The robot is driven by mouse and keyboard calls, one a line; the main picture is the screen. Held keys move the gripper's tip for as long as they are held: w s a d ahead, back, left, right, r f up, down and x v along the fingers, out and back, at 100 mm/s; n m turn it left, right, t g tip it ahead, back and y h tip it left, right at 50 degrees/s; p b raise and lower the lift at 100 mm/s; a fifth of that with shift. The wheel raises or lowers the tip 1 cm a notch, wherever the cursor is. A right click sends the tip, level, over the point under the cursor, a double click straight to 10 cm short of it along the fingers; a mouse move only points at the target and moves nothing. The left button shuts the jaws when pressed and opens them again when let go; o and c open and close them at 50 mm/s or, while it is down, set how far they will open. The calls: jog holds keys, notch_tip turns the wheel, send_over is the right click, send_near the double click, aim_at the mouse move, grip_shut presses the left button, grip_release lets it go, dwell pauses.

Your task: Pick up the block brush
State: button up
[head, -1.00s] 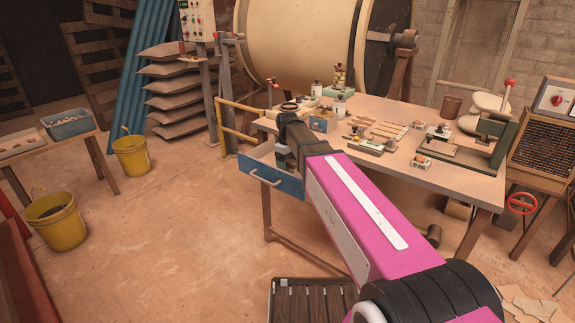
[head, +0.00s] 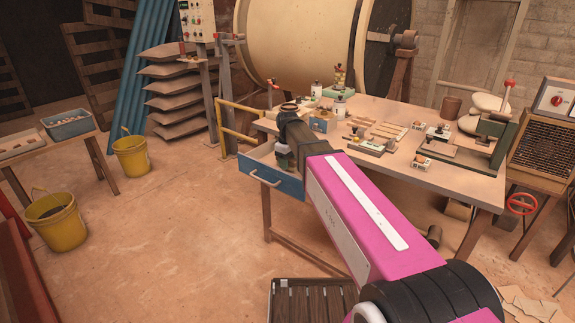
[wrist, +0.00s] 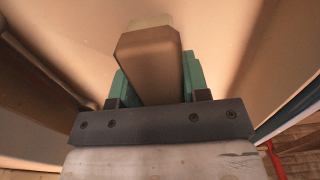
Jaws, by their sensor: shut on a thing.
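The block brush (wrist: 148,65) shows in the wrist view as a brown, blocky body with a pale greenish end at the top. My gripper (wrist: 157,70) has its green fingers closed on the two sides of it. In the head view my gripper (head: 284,160) is over the open blue drawer (head: 272,182) at the left end of the worktable. There the brush is too small and too covered by my arm to make out clearly.
The worktable (head: 440,178) carries jars, small blocks, flat wooden pieces and a green press. A yellow rail (head: 240,135) stands beside the drawer. Yellow buckets (head: 132,157) stand at the left. The floor between them and the table is clear.

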notch_tip(320, 180, up, 2)
jog(key=shift+r, duration=0.25)
jog(key=s+a+r, duration=0.1)
jog(key=s+r, duration=0.1)
jog(key=s, duration=0.1)
jog(key=s+a+r, duration=0.2)
jog(key=s+r, duration=0.1)
jog(key=s, duration=0.1)
jog(key=s+a+r, duration=0.1)
jog(key=s+r, duration=0.1)
jog(key=s, duration=0.1)
jog(key=shift+s+a+r, duration=0.2)
jog(key=shift+s+r, duration=0.05)
jog(key=shift+s, duration=0.15)
